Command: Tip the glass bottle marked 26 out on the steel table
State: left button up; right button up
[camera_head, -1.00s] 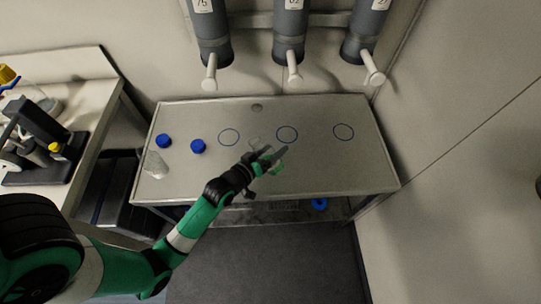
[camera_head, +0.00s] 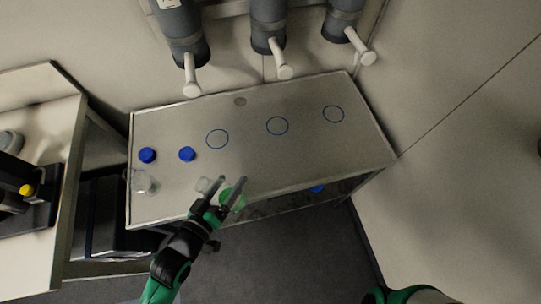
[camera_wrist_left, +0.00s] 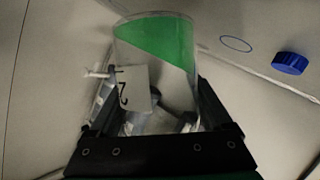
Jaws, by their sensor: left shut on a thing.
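My left gripper (camera_head: 232,188) is shut on a clear glass bottle (camera_head: 205,186) over the front part of the steel table (camera_head: 250,160). In the left wrist view the bottle (camera_wrist_left: 180,75) sits between the two fingers, with a green area and a white label (camera_wrist_left: 137,88). The label is turned sideways; I cannot read it surely as 26. The bottle looks tilted, but how far I cannot tell. Another clear glass bottle (camera_head: 143,182) stands at the table's left edge. My right gripper is out of view.
Two blue caps (camera_head: 147,155) (camera_head: 187,153) lie on the table's left part. Three blue rings (camera_head: 217,139) (camera_head: 278,125) (camera_head: 333,114) mark the tabletop, with a grey round spot (camera_head: 240,101) behind. Grey cylinders with white spouts (camera_head: 269,45) hang above the back edge. A side bench (camera_head: 40,90) stands left.

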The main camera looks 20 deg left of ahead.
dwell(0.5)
pick_arm(q)
jog(key=w+d+f+b, duration=0.1)
jog(key=w+d+b, duration=0.1)
jog(key=w, duration=0.3)
jog(key=w+d+f+n+b, duration=0.1)
jog(key=w+d+b, duration=0.2)
jog(key=w, duration=0.3)
jog(key=w+d+f+b, duration=0.1)
jog(key=w+d+b, duration=0.1)
jog(key=w, duration=0.4)
jog(key=shift+d+h+b, duration=0.4)
jog(key=shift+b, duration=0.25)
dwell(1.1)
jog(key=shift+f+n, duration=0.1)
jog(key=shift+n, duration=0.2)
jog(key=shift+d+r+n+t+h, duration=0.3)
jog(key=shift+d+r+n+t, duration=0.1)
jog(key=shift+r+n, duration=0.2)
dwell(0.4)
jog(key=shift+w+d+r+n+h, duration=0.1)
jog(key=shift+d+r+n+h, duration=0.2)
jog(key=shift+r+n, duration=0.35)
